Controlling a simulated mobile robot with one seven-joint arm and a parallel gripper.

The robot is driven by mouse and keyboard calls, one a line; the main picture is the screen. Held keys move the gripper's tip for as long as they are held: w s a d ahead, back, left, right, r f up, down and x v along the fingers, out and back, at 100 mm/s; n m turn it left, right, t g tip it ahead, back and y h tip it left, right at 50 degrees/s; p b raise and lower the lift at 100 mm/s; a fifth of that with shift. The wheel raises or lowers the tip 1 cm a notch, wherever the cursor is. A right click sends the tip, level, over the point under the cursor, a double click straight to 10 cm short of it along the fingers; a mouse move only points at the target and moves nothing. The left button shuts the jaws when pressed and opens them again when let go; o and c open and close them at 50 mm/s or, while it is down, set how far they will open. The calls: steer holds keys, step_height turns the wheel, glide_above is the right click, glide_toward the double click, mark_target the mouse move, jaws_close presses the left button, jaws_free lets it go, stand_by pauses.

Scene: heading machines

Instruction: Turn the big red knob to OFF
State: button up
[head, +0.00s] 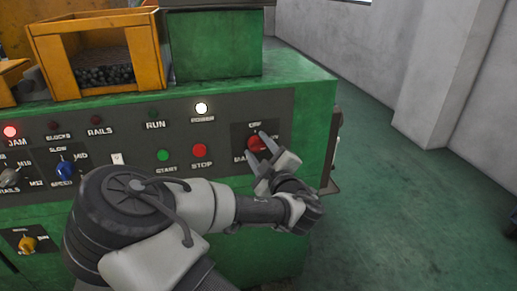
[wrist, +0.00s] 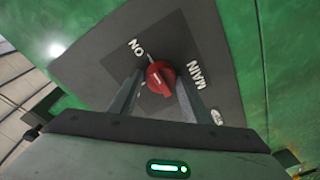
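The red knob (head: 254,143) sits on a dark square plate (head: 240,132) near the right end of the green machine's panel. It also shows in the wrist view (wrist: 160,77), with the labels ON at its upper left and MAIN at its right. Another white label at lower right is partly hidden. My gripper (head: 259,160) is open in front of the plate. In the wrist view the fingers of my gripper (wrist: 158,97) stand on either side of the knob, with gaps; no contact is clear.
Red STOP (head: 199,150) and green START (head: 163,155) buttons lie left of the plate. A lit POWER lamp (head: 201,108) is above them. A blue SPEED knob (head: 65,169) is further left. The floor right of the machine (head: 400,210) is clear.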

steer(key=c, duration=0.7)
steer(key=shift+o, duration=0.2)
steer(key=shift+r+n, duration=0.1)
steer(key=shift+n, duration=0.2)
steer(key=n+p, duration=0.2)
steer(key=shift+a+n, duration=0.1)
steer(key=shift+n, duration=0.2)
steer(key=n+p, duration=0.1)
steer(key=n, duration=0.3)
steer(key=shift+g+h+p, duration=0.3)
steer(key=shift+p, duration=0.1)
steer(key=n+h+p, duration=0.1)
steer(key=n, duration=0.4)
steer(key=shift+a, duration=0.1)
steer(key=shift+f+n+h+p, duration=0.2)
steer(key=shift+n+h+p, duration=0.3)
steer(key=shift+n, duration=1.7)
